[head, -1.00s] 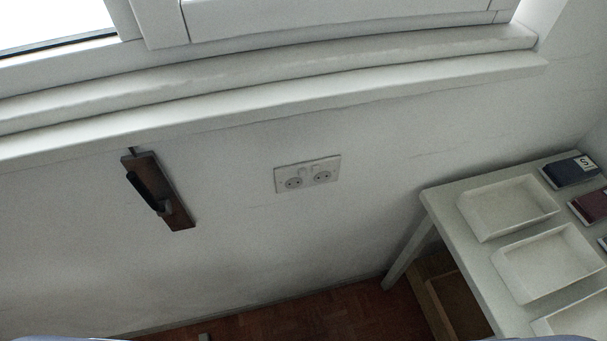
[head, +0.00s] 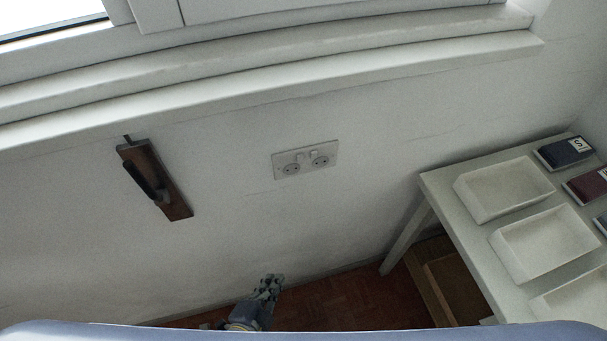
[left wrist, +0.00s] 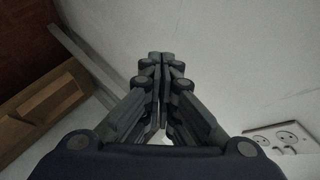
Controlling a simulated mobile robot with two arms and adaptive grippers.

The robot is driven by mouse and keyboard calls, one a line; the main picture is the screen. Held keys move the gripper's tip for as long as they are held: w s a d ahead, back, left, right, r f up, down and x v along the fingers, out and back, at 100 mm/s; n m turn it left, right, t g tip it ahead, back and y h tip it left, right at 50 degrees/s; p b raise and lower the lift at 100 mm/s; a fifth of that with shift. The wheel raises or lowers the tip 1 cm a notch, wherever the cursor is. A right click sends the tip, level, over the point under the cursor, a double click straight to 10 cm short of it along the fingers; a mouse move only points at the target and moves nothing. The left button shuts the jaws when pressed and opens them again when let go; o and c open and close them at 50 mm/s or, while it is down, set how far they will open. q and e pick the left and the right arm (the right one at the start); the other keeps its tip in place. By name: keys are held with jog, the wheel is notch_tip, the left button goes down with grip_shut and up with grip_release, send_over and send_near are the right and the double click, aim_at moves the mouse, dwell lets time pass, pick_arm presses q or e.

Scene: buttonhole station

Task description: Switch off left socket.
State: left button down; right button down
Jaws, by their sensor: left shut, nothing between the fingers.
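A white double socket plate (head: 305,159) is fixed on the wall below the window sill. It has two round outlets, with small switches between them at the top; their positions are too small to read. The left socket (head: 291,168) is the outlet on the left. The plate also shows at the lower right of the left wrist view (left wrist: 283,138), partly cut off by the frame edge. My left gripper (head: 272,281) is below the plate in the head view, apart from it. In the left wrist view its fingers (left wrist: 160,58) are together and empty. My right gripper is not in view.
A dark wooden board with a black handle (head: 153,180) hangs on the wall left of the socket. A white table (head: 452,222) with white trays (head: 504,189) and dark boxes (head: 566,152) stands at the right. The wall around the plate is clear.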

pick_arm(q)
jog(key=d+r+m+t+h, duration=0.2)
jog(key=r+m, duration=0.2)
jog(key=r, duration=0.9)
jog(key=w+d+r+m+t+h, duration=0.1)
jog(key=d+r+m+t+h, duration=0.1)
jog(key=r, duration=1.1)
jog(key=shift+w+r+m+t, duration=0.2)
jog(key=shift+m+t, duration=0.3)
jog(key=shift+m, duration=0.7)
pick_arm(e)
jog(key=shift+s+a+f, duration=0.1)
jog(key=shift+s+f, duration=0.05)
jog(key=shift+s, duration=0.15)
pick_arm(q)
jog(key=shift+r, duration=0.1)
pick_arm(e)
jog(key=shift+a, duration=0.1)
